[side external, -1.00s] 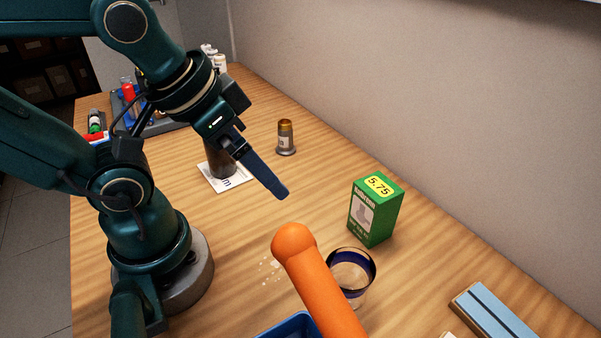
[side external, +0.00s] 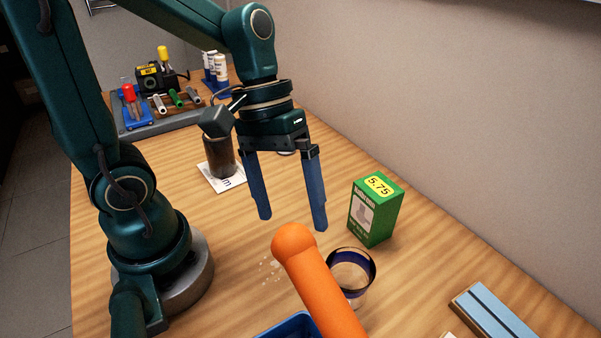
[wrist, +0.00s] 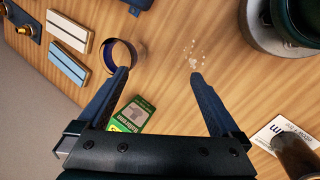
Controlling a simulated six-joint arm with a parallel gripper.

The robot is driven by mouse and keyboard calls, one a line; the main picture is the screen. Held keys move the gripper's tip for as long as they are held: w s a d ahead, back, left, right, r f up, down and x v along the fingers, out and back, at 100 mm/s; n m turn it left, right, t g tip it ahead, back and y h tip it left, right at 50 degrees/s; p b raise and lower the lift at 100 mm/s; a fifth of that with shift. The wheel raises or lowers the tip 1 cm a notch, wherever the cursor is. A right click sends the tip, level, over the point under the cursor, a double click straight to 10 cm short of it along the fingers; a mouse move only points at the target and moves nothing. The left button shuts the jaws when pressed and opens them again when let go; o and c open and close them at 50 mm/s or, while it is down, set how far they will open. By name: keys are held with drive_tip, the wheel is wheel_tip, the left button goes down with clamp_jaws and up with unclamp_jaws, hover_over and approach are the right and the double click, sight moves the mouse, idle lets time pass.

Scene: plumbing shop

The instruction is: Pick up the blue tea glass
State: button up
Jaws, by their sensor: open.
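The blue tea glass (side external: 357,272) is clear with a dark blue band at its rim. It stands upright on the wooden bench, partly hidden behind an orange rounded bar in the side view. It also shows in the wrist view (wrist: 108,56), by the left fingertip and mostly outside the gap between the jaws. My gripper (side external: 292,221) points down with its two blue fingers apart and nothing between them. It hangs above the bench, up and left of the glass in the side view, and is not touching it.
The green box (side external: 376,210) marked 5.75 stands close to the glass. The orange bar (side external: 318,280) fills the foreground. A dark cup (side external: 219,158) stands on a white card. White crumbs (wrist: 195,54) lie on the bench.

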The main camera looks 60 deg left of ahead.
sight(356, 301)
drive_tip(key=w+d+f+n+h, duration=0.1)
drive_tip(key=f+n+h, duration=0.1)
drive_tip(key=w+d+f+n+g+h, duration=0.1)
drive_tip(key=w+n+h, duration=0.1)
drive_tip(key=n, duration=0.1)
drive_tip(key=w+d+f+n+g+h, duration=0.1)
drive_tip(key=f+n, duration=0.1)
drive_tip(key=shift+w+f+n+h, duration=0.35)
drive_tip(key=shift+n+h, duration=0.05)
drive_tip(key=d+h, duration=0.1)
drive_tip(key=d+f+n, duration=0.1)
drive_tip(key=d+f+n+h, duration=0.1)
drive_tip(key=shift+s+d+g+h, duration=0.15)
drive_tip(key=shift+s+g+h, duration=0.1)
drive_tip(key=shift+g+h, duration=0.05)
drive_tip(key=shift+s+d+f+n+h, duration=0.1)
drive_tip(key=shift+d+f+n+h, duration=0.3)
drive_tip(key=shift+d, duration=0.3)
drive_tip(key=shift+x, duration=2.35)
drive_tip(key=c, duration=1.4)
